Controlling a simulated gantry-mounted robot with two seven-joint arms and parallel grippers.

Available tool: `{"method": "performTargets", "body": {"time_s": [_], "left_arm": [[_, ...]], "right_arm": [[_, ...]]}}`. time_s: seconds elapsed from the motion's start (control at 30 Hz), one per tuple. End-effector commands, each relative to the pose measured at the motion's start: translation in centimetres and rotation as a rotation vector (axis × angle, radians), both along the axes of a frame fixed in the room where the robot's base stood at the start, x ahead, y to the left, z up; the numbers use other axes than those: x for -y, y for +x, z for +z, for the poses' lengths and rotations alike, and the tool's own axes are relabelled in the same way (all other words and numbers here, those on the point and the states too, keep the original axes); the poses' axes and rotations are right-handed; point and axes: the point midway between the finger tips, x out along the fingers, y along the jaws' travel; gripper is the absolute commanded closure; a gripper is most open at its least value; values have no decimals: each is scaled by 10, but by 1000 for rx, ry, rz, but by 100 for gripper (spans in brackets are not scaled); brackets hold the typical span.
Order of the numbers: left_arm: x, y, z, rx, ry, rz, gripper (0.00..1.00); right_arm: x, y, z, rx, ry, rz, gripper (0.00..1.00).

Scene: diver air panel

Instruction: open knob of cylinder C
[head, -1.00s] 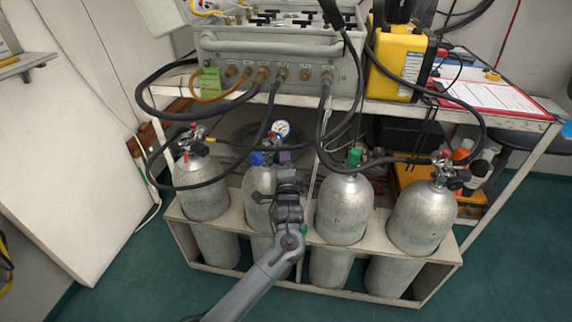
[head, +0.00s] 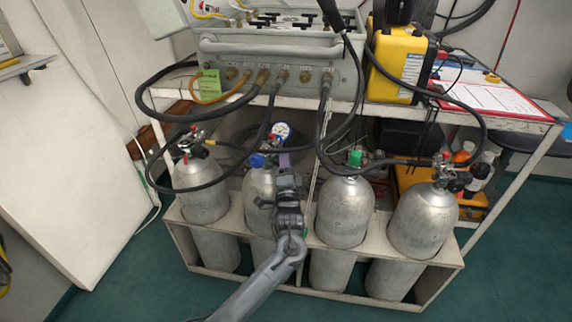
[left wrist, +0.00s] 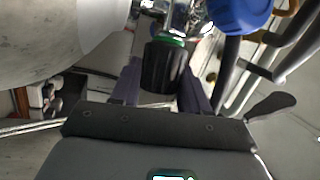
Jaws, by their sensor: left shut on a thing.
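Several grey gas cylinders stand in a row in the rack; I cannot read a letter marking cylinder C. My left gripper (head: 284,162) is at the valve of the second cylinder from the left (head: 258,188). In the left wrist view, its two dark purple fingers stand on either side of a black knob with a green ring (left wrist: 163,66) and are shut on it. A blue knob (left wrist: 240,14) is beside it at upper right; it also shows in the head view (head: 257,160). A pressure gauge (head: 281,131) stands just behind the gripper. My right gripper is not in view.
The third cylinder (head: 344,208) has a green valve top (head: 355,158). Black hoses (head: 325,120) loop from the air panel (head: 285,60) around the valves. The pale rack (head: 180,240) encloses the cylinders. Green floor in front is clear.

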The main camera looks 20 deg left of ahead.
Motion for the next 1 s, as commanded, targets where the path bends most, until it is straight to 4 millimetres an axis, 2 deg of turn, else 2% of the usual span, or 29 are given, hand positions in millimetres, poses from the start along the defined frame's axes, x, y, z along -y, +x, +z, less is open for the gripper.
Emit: {"method": "performTargets", "body": {"time_s": [0.03, 0.2, 0.43, 0.77, 0.8, 0.9, 1.0], "left_arm": [[0, 1, -7, 51, -1, 0, 85], [0, 1, -6, 226, -9, 2, 85], [0, 0, -2, 329, -13, 0, 85], [0, 0, -1, 337, -12, -2, 86], [0, 0, -1, 337, -12, -2, 49], [0, 0, -1, 337, -12, -2, 34], [0, 0, -1, 336, -11, -1, 32]], "right_arm": [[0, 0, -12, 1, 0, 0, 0], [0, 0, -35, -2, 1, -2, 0], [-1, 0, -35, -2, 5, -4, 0], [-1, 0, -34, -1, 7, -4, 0], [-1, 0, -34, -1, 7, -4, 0], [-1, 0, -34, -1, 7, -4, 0], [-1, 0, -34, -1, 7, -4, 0]]}}
